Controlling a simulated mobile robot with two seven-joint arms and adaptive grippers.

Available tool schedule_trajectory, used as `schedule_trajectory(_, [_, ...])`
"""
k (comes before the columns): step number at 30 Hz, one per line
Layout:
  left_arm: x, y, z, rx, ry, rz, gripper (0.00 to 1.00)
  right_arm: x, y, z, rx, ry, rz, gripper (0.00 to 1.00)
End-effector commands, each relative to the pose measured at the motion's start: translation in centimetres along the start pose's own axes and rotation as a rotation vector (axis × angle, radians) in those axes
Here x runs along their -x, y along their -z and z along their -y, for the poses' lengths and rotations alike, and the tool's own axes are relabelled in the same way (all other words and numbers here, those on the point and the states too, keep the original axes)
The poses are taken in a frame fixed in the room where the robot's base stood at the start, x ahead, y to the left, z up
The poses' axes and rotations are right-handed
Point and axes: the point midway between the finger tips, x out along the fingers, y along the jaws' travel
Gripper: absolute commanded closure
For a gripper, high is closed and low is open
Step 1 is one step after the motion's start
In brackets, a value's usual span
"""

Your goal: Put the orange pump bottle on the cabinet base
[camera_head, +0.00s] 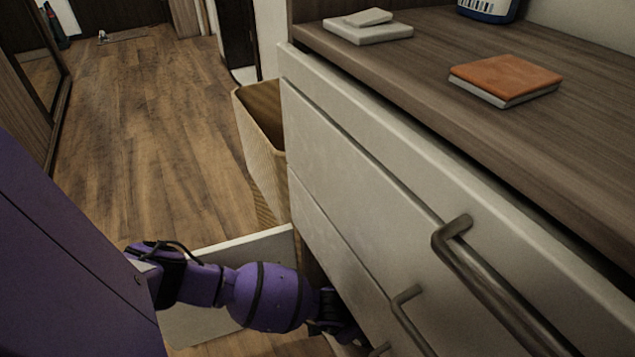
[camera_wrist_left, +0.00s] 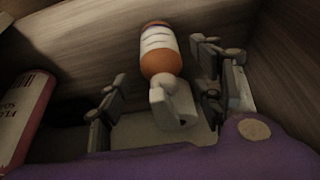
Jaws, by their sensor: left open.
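The orange pump bottle (camera_wrist_left: 160,58) has a white label and a white pump head, and shows in the left wrist view near the top middle. Its pump head (camera_wrist_left: 172,102) points toward the camera. My left gripper (camera_wrist_left: 158,78) is open, with one finger to each side of the bottle and pump; I cannot tell whether either touches. In the head view my left gripper (camera_head: 337,322) is low beside the cabinet (camera_head: 345,190), mostly hidden by its front. The bottle is not visible there. I cannot clearly make out the cabinet base. My right gripper is not in view.
A pink bottle (camera_wrist_left: 27,112) is at the left of the wrist view, near wood-grain panels (camera_wrist_left: 85,45). A pale panel (camera_head: 250,250) stands out beside my arm. A wicker basket (camera_head: 258,140) stands behind it. Drawer handles (camera_head: 490,285) stick out.

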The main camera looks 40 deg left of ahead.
Motion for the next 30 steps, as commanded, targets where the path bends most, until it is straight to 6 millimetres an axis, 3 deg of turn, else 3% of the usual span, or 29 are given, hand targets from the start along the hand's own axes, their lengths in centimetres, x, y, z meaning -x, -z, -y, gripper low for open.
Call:
schedule_trajectory(1, [1.9, 0.3, 0.1, -0.004, 0.002, -0.004, 0.39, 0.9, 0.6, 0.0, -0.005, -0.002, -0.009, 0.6])
schedule_trajectory(2, [2.5, -0.1, 0.1, -0.003, 0.003, -0.001, 0.39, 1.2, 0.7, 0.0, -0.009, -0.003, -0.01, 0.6])
schedule_trajectory(3, [2.5, -1.6, 0.1, -0.002, 0.002, 0.004, 0.39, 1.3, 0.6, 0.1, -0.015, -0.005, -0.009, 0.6])
schedule_trajectory(10, [4.7, -6.9, 0.0, -0.001, 0.001, 0.003, 0.39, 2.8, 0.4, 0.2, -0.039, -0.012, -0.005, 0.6])
schedule_trajectory(22, [5.9, -10.6, -0.2, 0.004, -0.002, 0.0, 0.39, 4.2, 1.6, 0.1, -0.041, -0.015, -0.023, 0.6])
schedule_trajectory(30, [6.0, -11.1, -0.1, 0.0, 0.001, 0.0, 0.39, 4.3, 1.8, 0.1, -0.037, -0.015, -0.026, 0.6])
